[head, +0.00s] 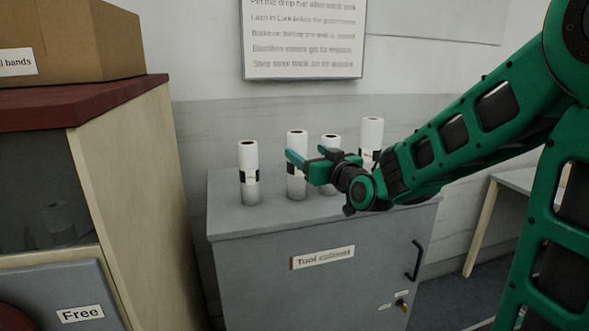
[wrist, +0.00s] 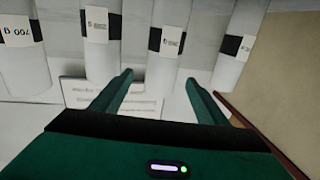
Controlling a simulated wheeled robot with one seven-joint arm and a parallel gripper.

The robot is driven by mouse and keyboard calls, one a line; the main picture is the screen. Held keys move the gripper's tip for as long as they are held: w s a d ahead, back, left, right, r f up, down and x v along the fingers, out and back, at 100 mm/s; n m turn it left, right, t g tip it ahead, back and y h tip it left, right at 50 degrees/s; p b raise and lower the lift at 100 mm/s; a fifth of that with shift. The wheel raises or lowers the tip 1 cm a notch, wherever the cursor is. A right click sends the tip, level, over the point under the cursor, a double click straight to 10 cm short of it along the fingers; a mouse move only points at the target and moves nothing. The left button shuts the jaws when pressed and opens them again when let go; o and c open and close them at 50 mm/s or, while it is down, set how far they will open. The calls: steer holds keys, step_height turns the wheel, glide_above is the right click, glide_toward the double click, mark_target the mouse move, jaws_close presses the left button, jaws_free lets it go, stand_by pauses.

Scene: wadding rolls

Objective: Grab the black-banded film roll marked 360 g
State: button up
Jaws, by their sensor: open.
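Several white film rolls with black bands and white labels stand upright in a row on the grey tool cabinet (head: 235,222): a left roll (head: 248,160), a second roll (head: 296,143), a third, partly hidden roll (head: 331,140) and a tall right roll (head: 372,131). The wrist view looks upside down; its leftmost roll (wrist: 25,65) seems marked 700 g. The other labels are too small to read, so I cannot tell which is 360 g. My gripper (head: 306,158) is open and empty in front of the second roll, which appears between the fingertips in the wrist view (wrist: 166,50).
A wooden cabinet with a dark red top (head: 80,103) stands close on the left, with a cardboard box (head: 95,40) on it. A wall sign (head: 303,45) hangs behind the rolls. A table (head: 515,180) stands at the right. Gaps between rolls are narrow.

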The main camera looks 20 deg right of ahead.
mark_target(303, 150)
steer(key=w, duration=0.5)
steer(key=shift+a, duration=0.4)
steer(key=w, duration=0.3)
steer(key=w+a, duration=0.1)
steer(key=w, duration=0.1)
steer(key=shift+w+f, duration=0.1)
steer(key=shift+f, duration=0.15)
steer(key=shift+r, duration=0.1)
jaws_close()
